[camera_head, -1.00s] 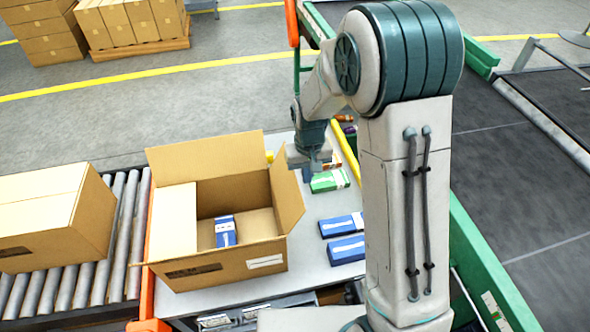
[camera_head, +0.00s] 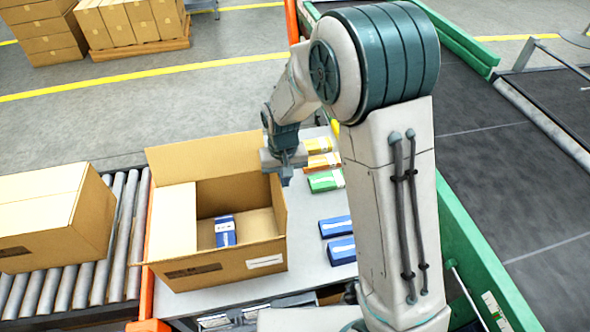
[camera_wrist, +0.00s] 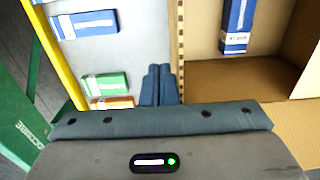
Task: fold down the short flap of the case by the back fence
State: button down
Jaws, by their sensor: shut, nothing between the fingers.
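The open brown case (camera_head: 222,268) stands on the light table, with a blue carton (camera_head: 225,231) inside. Its right short flap (camera_head: 279,203) stands about upright, seen nearly edge-on. The left short flap (camera_head: 175,222) shows as a pale panel at the left side, and the tall back flap (camera_head: 205,160) stands up. My gripper (camera_head: 287,180) is shut and empty, just outside the right flap near its back end. In the wrist view, the shut fingers (camera_wrist: 160,85) are beside the flap's corrugated edge (camera_wrist: 180,45); I cannot tell whether they touch.
Blue cartons (camera_head: 336,226), a green carton (camera_head: 325,181), an orange carton (camera_head: 323,161) and a yellow carton (camera_head: 317,144) lie right of the case. Another case (camera_head: 55,215) sits on the rollers (camera_head: 125,235) at left. A dark conveyor (camera_head: 490,160) runs at right.

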jog(key=shift+s+a, duration=0.15)
jog(key=shift+a, duration=0.5)
